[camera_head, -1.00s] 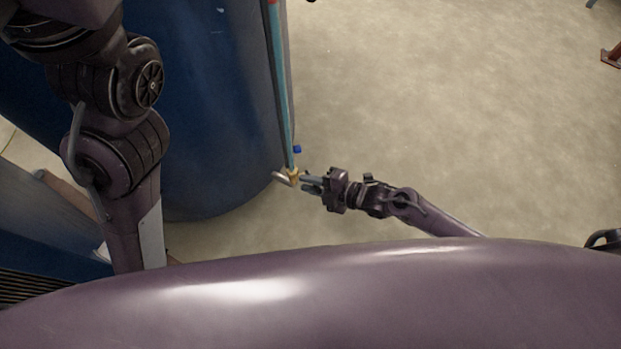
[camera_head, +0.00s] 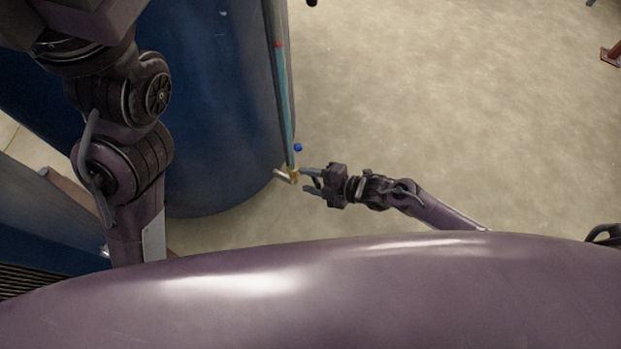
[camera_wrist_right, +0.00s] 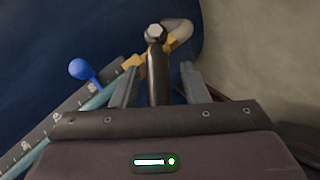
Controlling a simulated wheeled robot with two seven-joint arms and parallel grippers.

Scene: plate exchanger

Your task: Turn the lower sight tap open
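The lower sight tap (camera_head: 293,174) is a small brass fitting at the bottom end of the upright sight tube (camera_head: 283,100), beside the blue tank. In the right wrist view, its brass body (camera_wrist_right: 172,45) shows with a dark metal lever (camera_wrist_right: 158,80) coming from a hex nut toward me. My right gripper (camera_head: 306,180) is at the tap, coming from the right. Its fingers are open, one on each side of the lever, with visible gaps on both sides. My left arm shows at the left, but its gripper is out of view.
The large blue tank (camera_head: 215,110) stands just behind and left of the tap. A small blue knob (camera_head: 298,147) sits just above the tap; it also shows in the wrist view (camera_wrist_right: 79,68). A graduated scale (camera_wrist_right: 50,135) runs beside the tube. Open floor (camera_head: 450,110) lies to the right.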

